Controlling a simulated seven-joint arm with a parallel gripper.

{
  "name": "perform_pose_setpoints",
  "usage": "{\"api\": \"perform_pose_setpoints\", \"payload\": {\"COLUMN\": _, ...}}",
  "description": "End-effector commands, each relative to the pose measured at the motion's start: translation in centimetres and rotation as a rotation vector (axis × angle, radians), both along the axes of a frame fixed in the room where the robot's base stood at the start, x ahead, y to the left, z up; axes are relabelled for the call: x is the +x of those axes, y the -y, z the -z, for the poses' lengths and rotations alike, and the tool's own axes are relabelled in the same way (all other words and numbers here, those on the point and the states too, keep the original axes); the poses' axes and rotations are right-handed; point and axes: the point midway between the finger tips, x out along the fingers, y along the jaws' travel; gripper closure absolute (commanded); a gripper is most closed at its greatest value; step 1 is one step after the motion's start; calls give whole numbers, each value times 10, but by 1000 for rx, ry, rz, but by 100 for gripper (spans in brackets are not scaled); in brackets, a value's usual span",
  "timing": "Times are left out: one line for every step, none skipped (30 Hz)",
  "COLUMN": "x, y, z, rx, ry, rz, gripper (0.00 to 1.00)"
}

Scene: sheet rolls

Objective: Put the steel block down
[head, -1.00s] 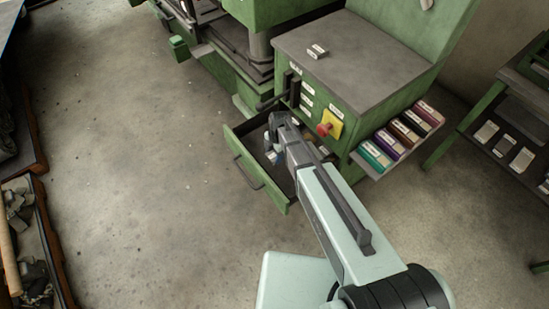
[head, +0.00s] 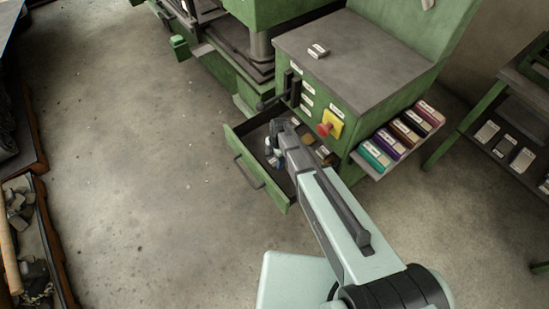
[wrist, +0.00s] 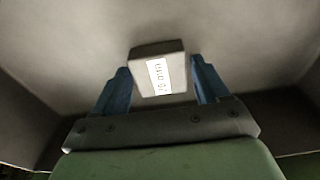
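The steel block (wrist: 157,70) is a small grey block with a white printed label, seen in the wrist view between the two blue fingers of my gripper (wrist: 162,80). The block cannot be made out there. Whether its underside touches the drawer floor cannot be seen.
The green cabinet (head: 345,105) carries a small labelled block (head: 318,51) on its grey top. A black lever (head: 272,102) and a red knob (head: 325,129) stick out above the drawer. Small labelled pieces (head: 323,152) lie at the drawer's rear. Coloured boxes (head: 390,143) sit on a right-hand shelf.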

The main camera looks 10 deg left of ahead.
Motion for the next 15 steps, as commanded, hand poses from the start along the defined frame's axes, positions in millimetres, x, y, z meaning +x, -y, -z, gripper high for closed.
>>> {"api": "perform_pose_setpoints", "payload": {"x": 0, "y": 0, "z": 0, "rx": 0, "ry": 0, "rz": 0, "gripper": 21}}
{"api": "perform_pose_setpoints", "payload": {"x": 0, "y": 0, "z": 0, "rx": 0, "ry": 0, "rz": 0, "gripper": 18}}
{"api": "perform_pose_setpoints", "payload": {"x": 0, "y": 0, "z": 0, "rx": 0, "ry": 0, "rz": 0, "gripper": 15}}
{"api": "perform_pose_setpoints", "payload": {"x": 0, "y": 0, "z": 0, "rx": 0, "ry": 0, "rz": 0, "gripper": 15}}
{"api": "perform_pose_setpoints", "payload": {"x": 0, "y": 0, "z": 0, "rx": 0, "ry": 0, "rz": 0, "gripper": 15}}
{"api": "perform_pose_setpoints", "payload": {"x": 0, "y": 0, "z": 0, "rx": 0, "ry": 0, "rz": 0, "gripper": 15}}
{"api": "perform_pose_setpoints", "payload": {"x": 0, "y": 0, "z": 0, "rx": 0, "ry": 0, "rz": 0, "gripper": 15}}
{"api": "perform_pose_setpoints", "payload": {"x": 0, "y": 0, "z": 0, "rx": 0, "ry": 0, "rz": 0, "gripper": 15}}
{"api": "perform_pose_setpoints", "payload": {"x": 0, "y": 0, "z": 0, "rx": 0, "ry": 0, "rz": 0, "gripper": 15}}
{"api": "perform_pose_setpoints", "payload": {"x": 0, "y": 0, "z": -1, "rx": 0, "ry": 0, "rz": 0, "gripper": 15}}
{"api": "perform_pose_setpoints", "payload": {"x": 0, "y": 0, "z": -1, "rx": 0, "ry": 0, "rz": 0, "gripper": 15}}
{"api": "perform_pose_setpoints", "payload": {"x": 0, "y": 0, "z": -3, "rx": 0, "ry": 0, "rz": 0, "gripper": 15}}
{"api": "perform_pose_setpoints", "payload": {"x": 0, "y": 0, "z": -5, "rx": 0, "ry": 0, "rz": 0, "gripper": 15}}
{"api": "perform_pose_setpoints", "payload": {"x": 0, "y": 1, "z": -7, "rx": 0, "ry": 0, "rz": 0, "gripper": 15}}
{"api": "perform_pose_setpoints", "payload": {"x": 0, "y": 1, "z": -11, "rx": 1, "ry": 1, "rz": 0, "gripper": 15}}
